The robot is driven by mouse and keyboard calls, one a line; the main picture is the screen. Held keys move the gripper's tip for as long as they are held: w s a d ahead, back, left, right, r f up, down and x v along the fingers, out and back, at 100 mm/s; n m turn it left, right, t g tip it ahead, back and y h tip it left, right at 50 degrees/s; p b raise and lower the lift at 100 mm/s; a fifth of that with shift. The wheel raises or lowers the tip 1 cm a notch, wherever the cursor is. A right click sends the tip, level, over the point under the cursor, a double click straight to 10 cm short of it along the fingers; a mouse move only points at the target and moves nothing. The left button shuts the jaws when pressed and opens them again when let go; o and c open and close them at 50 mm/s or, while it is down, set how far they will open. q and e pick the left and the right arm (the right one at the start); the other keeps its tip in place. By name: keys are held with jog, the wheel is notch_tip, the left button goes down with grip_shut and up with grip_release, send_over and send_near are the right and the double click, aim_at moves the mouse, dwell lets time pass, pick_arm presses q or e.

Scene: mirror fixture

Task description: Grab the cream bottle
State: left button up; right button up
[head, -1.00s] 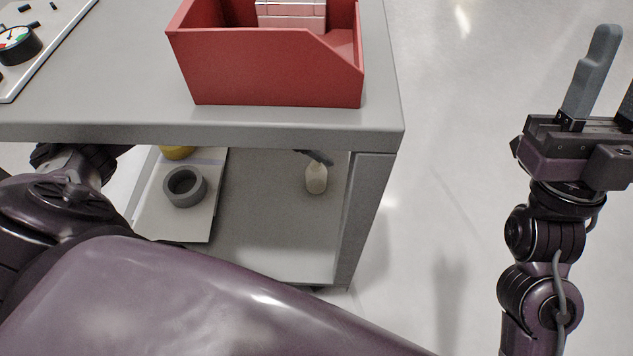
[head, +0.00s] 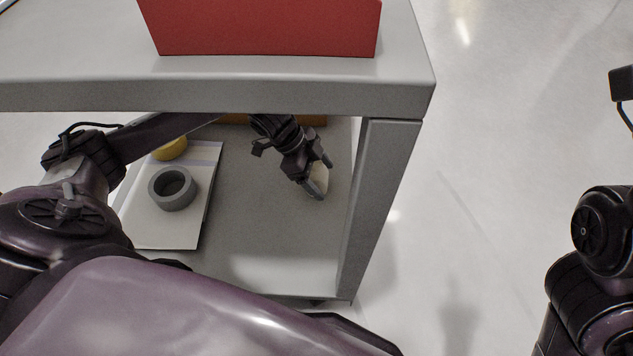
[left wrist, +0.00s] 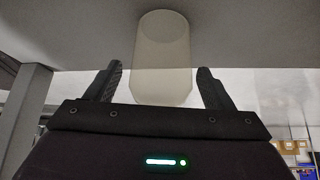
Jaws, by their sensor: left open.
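The cream bottle (head: 323,179) stands on the lower shelf of the grey bench, near the right leg, partly hidden behind my left gripper. In the left wrist view the pale bottle (left wrist: 162,58) sits between the two dark fingers. My left gripper (head: 322,177) reaches under the bench top and is open, with one finger on each side of the bottle. A gap shows beside each finger (left wrist: 160,80), so it is not clamped. My right arm is at the right edge of the head view, and its fingers are out of frame.
A grey tape roll (head: 172,188) and a yellow roll (head: 170,148) lie on a white board (head: 165,232) left of the bottle. The bench top (head: 230,95) hangs over my left arm and carries a red bin (head: 265,28). The right leg (head: 378,200) is close to the bottle.

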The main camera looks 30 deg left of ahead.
pick_arm(q)
jog(key=shift+d, duration=0.1)
jog(key=c, duration=1)
jog(key=shift+r, duration=0.1)
jog(key=shift+c, duration=0.2)
